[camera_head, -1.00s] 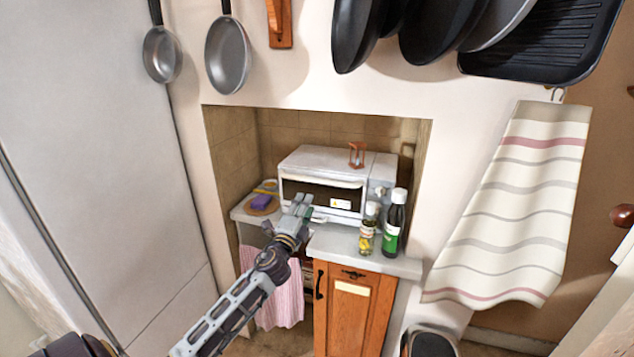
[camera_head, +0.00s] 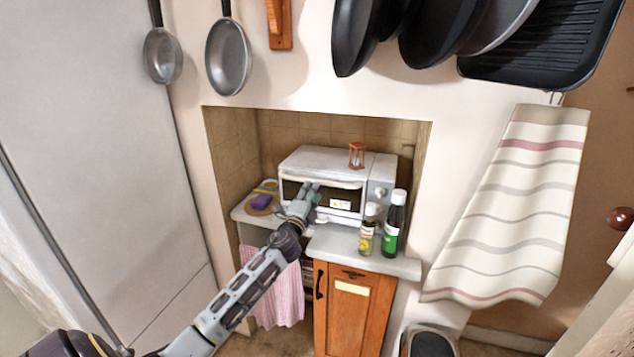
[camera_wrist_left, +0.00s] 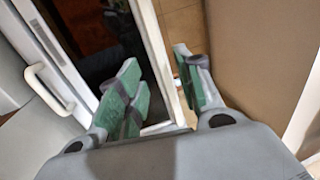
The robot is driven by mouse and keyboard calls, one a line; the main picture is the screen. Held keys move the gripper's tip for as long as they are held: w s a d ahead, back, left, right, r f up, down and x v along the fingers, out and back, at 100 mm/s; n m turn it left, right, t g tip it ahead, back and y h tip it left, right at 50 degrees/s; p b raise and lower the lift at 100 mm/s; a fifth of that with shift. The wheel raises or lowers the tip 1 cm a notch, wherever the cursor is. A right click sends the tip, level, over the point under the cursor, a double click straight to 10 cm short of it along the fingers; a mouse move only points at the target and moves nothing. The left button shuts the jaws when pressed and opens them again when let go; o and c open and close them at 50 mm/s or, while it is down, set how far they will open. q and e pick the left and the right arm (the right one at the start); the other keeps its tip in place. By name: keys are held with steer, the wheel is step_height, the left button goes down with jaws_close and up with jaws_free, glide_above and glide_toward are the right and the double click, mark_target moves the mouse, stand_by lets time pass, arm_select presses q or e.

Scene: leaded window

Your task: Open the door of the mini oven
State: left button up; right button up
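The mini oven (camera_head: 338,160) is a white box with a dark front window, on a counter in a wall niche. A white loop-shaped handle (camera_wrist_left: 47,90) shows at left there. My right gripper is not in view.
Two bottles (camera_head: 393,225) (camera_head: 367,238) stand at the counter's front right. A purple sponge (camera_head: 262,201) lies on a round board at the left. An hourglass (camera_head: 357,155) stands on the oven. A pink cloth (camera_head: 280,295) hangs below. The niche walls are close to the oven.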

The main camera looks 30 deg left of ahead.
arm_select(q)
steer(key=shift+p+x, duration=0.35)
steer(key=shift+x, duration=2.85)
steer(key=shift+c, duration=0.3)
jaws_close()
